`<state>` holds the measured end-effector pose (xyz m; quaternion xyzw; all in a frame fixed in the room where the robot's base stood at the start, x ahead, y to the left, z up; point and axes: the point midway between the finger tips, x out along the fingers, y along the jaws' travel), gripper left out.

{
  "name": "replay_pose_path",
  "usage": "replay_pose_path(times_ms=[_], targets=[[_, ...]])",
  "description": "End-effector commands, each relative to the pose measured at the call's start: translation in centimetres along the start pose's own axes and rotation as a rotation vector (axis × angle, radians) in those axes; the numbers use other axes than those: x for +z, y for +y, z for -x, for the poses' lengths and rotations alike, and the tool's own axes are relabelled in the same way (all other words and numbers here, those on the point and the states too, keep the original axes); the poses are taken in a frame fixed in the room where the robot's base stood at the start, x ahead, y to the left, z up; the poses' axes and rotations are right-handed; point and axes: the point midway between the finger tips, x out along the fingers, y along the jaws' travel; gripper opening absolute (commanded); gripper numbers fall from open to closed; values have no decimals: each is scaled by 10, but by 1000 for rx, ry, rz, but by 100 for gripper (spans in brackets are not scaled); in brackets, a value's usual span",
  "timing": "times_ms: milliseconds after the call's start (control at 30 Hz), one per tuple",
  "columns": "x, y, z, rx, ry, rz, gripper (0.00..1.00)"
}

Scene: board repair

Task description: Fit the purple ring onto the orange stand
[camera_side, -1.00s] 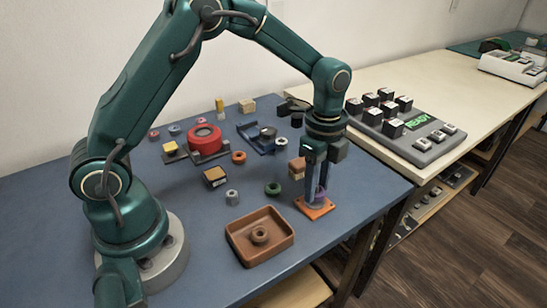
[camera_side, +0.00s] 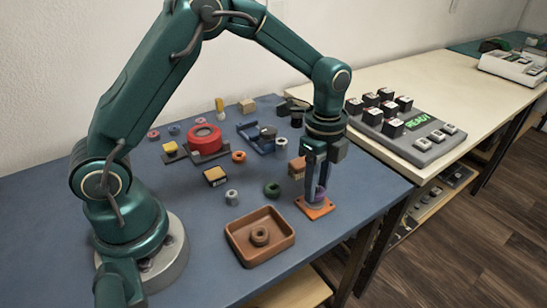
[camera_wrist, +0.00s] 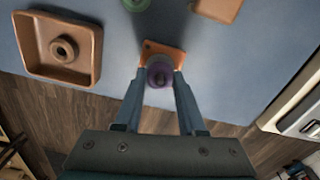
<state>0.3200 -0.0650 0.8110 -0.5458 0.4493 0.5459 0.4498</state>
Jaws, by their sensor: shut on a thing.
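The orange stand (camera_side: 317,210) is a flat square base near the table's front right edge. It also shows in the wrist view (camera_wrist: 150,47), partly hidden behind the ring. The purple ring (camera_wrist: 159,72) is between my gripper's fingertips. In the side view the purple ring (camera_side: 320,194) shows low between the fingers, just above the orange base. My gripper (camera_side: 316,192) points down over the stand and is shut on the ring; its fingertips (camera_wrist: 160,78) flank it. A greyish round top shows at the ring in the wrist view. I cannot tell whether the ring is around the stand's post.
A brown tray (camera_side: 283,247) with a brown ring inside stands left of the stand. A green ring (camera_side: 272,189), a grey ring (camera_side: 232,197) and small blocks lie behind it. A button panel (camera_side: 423,143) is on the neighbouring table at right.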

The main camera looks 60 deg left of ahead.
Motion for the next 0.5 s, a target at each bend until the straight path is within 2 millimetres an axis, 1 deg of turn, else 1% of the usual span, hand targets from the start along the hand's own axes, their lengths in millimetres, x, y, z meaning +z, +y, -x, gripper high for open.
replay_pose_path(times_ms=[500], targets=[[0, 0, -9, 1, 0, 0, 0]])
